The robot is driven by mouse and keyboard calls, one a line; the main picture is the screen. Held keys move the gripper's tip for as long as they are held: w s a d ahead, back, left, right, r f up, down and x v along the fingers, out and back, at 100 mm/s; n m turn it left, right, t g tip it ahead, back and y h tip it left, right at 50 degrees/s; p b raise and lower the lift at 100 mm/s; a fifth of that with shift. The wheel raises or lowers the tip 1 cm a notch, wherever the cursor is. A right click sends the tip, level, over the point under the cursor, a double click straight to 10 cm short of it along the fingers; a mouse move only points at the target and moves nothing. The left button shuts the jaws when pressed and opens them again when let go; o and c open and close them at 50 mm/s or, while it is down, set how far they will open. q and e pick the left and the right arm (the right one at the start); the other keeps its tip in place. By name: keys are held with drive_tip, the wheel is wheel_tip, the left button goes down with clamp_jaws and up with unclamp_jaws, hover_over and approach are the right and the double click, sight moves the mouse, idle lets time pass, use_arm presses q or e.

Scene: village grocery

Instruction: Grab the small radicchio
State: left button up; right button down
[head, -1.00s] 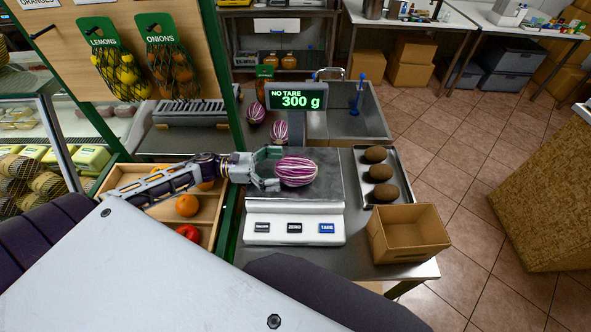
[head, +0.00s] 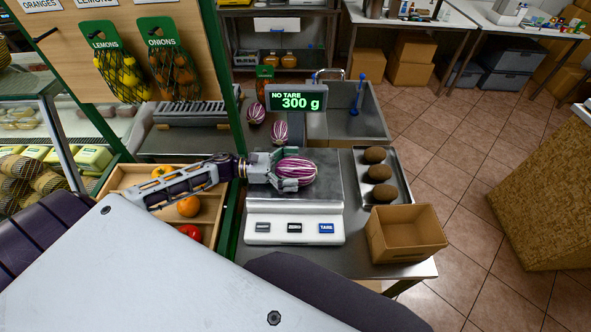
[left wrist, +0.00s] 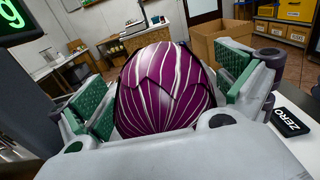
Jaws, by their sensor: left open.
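A purple and white striped radicchio (head: 300,171) lies on the plate of the scale (head: 335,190), whose display (head: 296,99) reads 300 g with no tare. My left gripper (head: 290,170) is open with its fingers on either side of this radicchio. In the left wrist view the radicchio (left wrist: 166,88) sits between the green finger pads, with small gaps showing beside it. Two other radicchios, one at the back (head: 256,111) and one nearer the display (head: 280,132), lie behind the scale. They look smaller, though they are farther away. My right gripper is not in view.
A metal tray (head: 399,176) with three brown round items stands right of the scale. An open cardboard box (head: 409,232) is in front of it. A wooden crate (head: 129,180) with fruit and a green post (head: 232,185) are at left. A sink (head: 376,125) is behind.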

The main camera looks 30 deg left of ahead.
use_arm(q)
drive_tip(key=shift+d, duration=0.1)
idle(0.4)
drive_tip(key=c, duration=1.3)
drive_tip(key=shift+r, duration=0.1)
drive_tip(key=shift+r+b, duration=0.35)
drive_tip(key=shift+r, duration=4.6)
